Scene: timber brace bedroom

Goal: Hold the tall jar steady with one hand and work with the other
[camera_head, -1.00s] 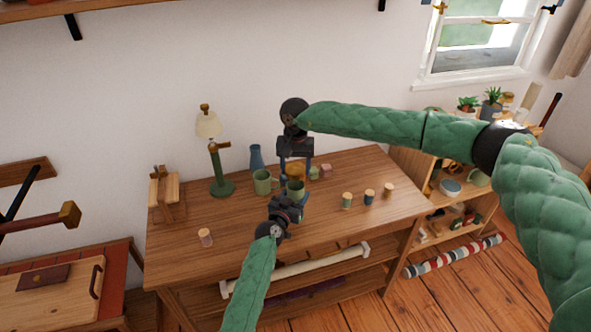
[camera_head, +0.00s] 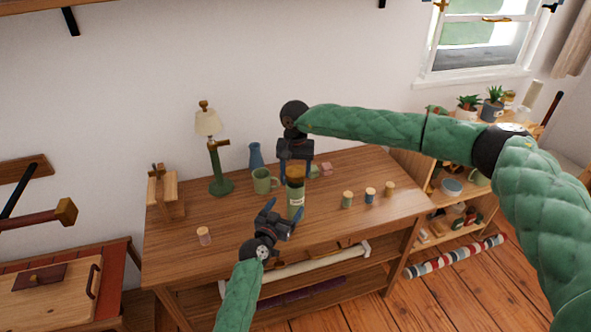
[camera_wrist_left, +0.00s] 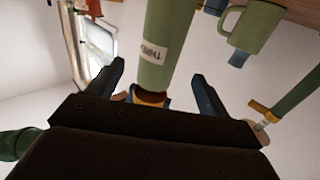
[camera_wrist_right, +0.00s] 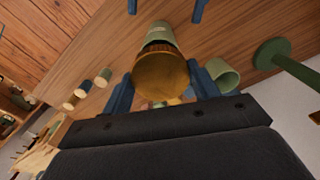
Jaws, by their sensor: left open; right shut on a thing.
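The tall jar (camera_head: 296,205) is green with a white label and stands upright on the wooden table; it also shows in the left wrist view (camera_wrist_left: 168,38). Its brown lid (camera_wrist_right: 160,74) sits at the jar's top; I cannot tell whether it is fully seated. My right gripper (camera_head: 295,163) comes from above and is shut on the lid, with a blue finger on each side in the right wrist view. My left gripper (camera_head: 285,213) is open and empty, low at the near side of the jar, its fingers spread toward it.
A green mug (camera_head: 262,181), a blue vase (camera_head: 256,157) and a green lamp (camera_head: 215,160) stand left of the jar. A wooden stand (camera_head: 166,193) is at the table's left end. The front left tabletop is mostly clear.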

